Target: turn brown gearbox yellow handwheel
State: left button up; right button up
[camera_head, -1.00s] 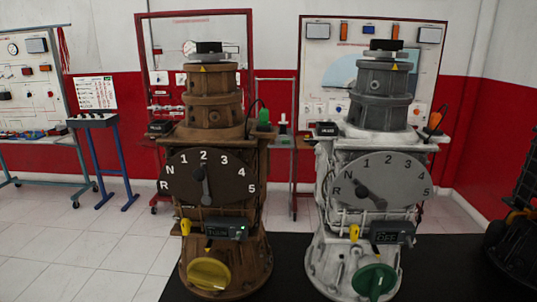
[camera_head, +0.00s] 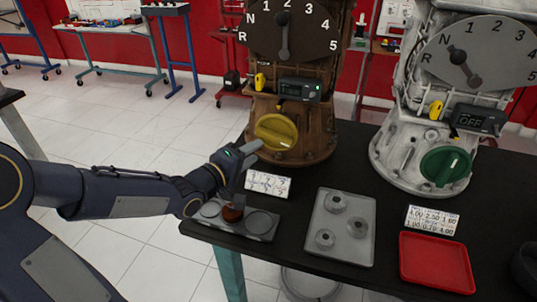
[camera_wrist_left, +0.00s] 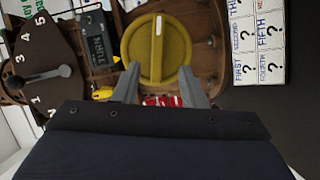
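The brown gearbox (camera_head: 318,145) stands on the black table, and its yellow handwheel (camera_head: 275,132) sits low on its front. The wheel is a round knob with a raised bar and a white mark. My left gripper (camera_head: 250,150) is just in front of the wheel in the head view. In the left wrist view the yellow handwheel (camera_wrist_left: 157,50) lies ahead of the gripper (camera_wrist_left: 160,88), whose fingers are spread with nothing between them. Whether a finger touches the wheel I cannot tell. My right gripper is out of view.
A white gearbox with a green handwheel (camera_head: 446,166) stands to the right. In front are a grey tray of gears (camera_head: 323,252), a red tray (camera_head: 437,262), a small tray with round recesses (camera_head: 262,236) and paper cards (camera_head: 267,183). The small tray lies under my left gripper.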

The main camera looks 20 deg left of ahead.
aim_at(274, 140)
pick_arm(q)
jog(key=b+x, duration=0.1)
jog(key=x, duration=0.7)
jog(key=shift+d+r, duration=0.1)
jog(key=shift+r, duration=0.05)
jog(key=shift+s, duration=0.1)
grip_shut()
